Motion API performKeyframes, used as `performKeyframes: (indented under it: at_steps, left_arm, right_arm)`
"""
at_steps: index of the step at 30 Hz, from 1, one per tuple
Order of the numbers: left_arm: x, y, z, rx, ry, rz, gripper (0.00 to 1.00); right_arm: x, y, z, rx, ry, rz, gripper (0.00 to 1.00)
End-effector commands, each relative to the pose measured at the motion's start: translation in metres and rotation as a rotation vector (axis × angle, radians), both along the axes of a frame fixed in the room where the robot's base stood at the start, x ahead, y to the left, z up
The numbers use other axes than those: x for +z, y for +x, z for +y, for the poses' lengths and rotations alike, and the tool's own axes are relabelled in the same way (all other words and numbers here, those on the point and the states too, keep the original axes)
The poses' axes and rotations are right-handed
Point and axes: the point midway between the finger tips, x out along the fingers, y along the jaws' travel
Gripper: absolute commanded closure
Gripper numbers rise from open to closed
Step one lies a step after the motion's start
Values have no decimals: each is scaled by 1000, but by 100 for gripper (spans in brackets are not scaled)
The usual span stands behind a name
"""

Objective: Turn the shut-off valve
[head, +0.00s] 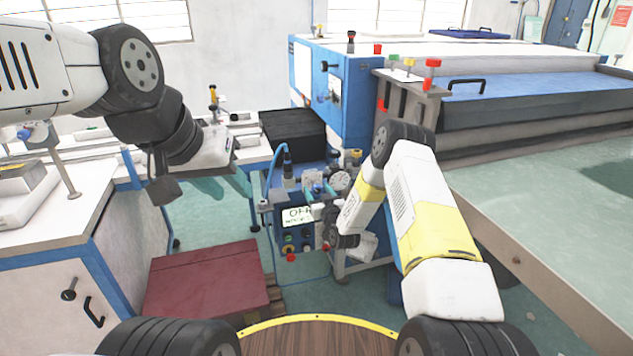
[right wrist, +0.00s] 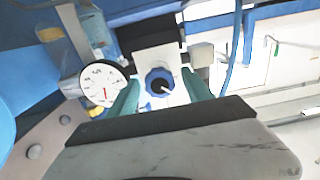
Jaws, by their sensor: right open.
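A round blue knob (right wrist: 159,82), which looks like the shut-off valve, sits on a white block in the right wrist view. My right gripper (right wrist: 160,96) is open, with one teal finger on each side of the knob. Small gaps seem to show between fingers and knob; I cannot tell if they touch.
A dial gauge (right wrist: 104,88) is close beside the left finger. The control box (head: 298,217) shows an "OFF" display and coloured buttons. A dark red box (head: 205,280) stands on the floor, and a large press table (head: 540,215) flanks the right arm.

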Motion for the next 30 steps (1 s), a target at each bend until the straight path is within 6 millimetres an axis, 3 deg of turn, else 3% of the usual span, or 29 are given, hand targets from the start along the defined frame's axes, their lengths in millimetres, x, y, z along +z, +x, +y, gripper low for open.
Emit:
performKeyframes:
  at_steps: [4, 13, 22, 30]
  left_arm:
    - [0, 0, 0, 0, 0, 0, 64]
    - [0, 0, 0, 0, 0, 0, 64]
    - [0, 0, 0, 0, 0, 0, 64]
    - [0, 0, 0, 0, 0, 0, 64]
  right_arm:
    - [0, 11, 4, 0, 0, -1, 41]
    - [0, 13, 4, 0, 0, 1, 43]
    - [0, 13, 4, 0, 0, 1, 100]
    - [0, 13, 4, -1, 26, 10, 100]
